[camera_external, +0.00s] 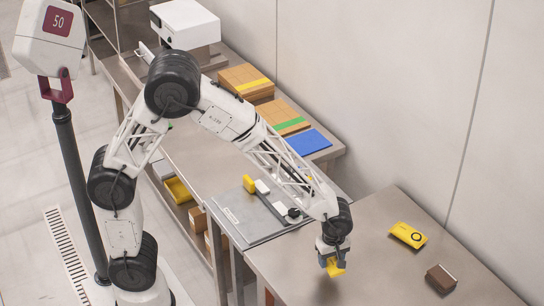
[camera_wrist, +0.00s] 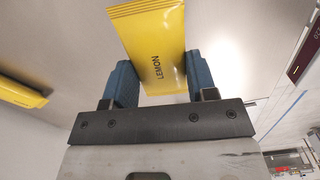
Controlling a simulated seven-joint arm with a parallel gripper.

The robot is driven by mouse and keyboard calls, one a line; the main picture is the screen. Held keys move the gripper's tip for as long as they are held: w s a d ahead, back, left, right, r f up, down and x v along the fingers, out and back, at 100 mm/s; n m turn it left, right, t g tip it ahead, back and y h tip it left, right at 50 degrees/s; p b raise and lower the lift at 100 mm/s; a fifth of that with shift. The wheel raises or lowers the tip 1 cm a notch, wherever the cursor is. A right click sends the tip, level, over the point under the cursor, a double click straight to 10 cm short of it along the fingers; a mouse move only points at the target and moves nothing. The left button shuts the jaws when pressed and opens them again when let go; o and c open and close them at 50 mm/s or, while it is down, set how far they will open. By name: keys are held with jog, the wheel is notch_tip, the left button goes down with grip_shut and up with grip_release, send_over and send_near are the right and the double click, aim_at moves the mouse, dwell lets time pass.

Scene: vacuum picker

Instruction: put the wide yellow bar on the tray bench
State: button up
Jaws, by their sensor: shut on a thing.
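My gripper (camera_external: 332,262) is over the right-hand steel bench (camera_external: 285,272). Its blue pads are shut on a yellow bar wrapper (camera_wrist: 155,45) printed "LEMON", with a crimped end. The held bar also shows below the gripper in the external view (camera_external: 337,270); I cannot tell how far it is above the bench. Another yellow bar (camera_external: 407,235) with a dark round mark lies flat on the same bench, to the right. A yellow piece also shows at the left edge of the wrist view (camera_wrist: 20,93).
A brown block (camera_external: 441,279) lies on the right bench. On the bench to the left is a grey flat tray (camera_external: 235,221) with a small yellow piece (camera_external: 249,184) and white and dark pieces. Cardboard boxes (camera_external: 246,81) and a blue item (camera_external: 309,142) stand farther back.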

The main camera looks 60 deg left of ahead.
aim_at(331, 260)
notch_tip(331, 260, up, 5)
jog(key=shift+w+a, duration=0.1)
jog(key=w+a, duration=0.5)
jog(key=a, duration=0.7)
jog(key=w+a+n, duration=0.1)
jog(key=w+a, duration=0.3)
jog(key=a, duration=0.8)
jog(key=w+a, duration=0.5)
jog(key=a, duration=2.1)
jog(key=s+a, duration=0.4)
jog(key=a, duration=0.8)
jog(key=s+a, duration=0.5)
jog(key=a, duration=0.7)
jog(key=s+a+n, duration=0.1)
jog(key=s+a, duration=1.6)
jog(key=a, duration=0.4)
notch_tip(331, 260, down, 6)
jog(key=shift+w+d+r, duration=0.1)
jog(key=shift+f, duration=0.55)
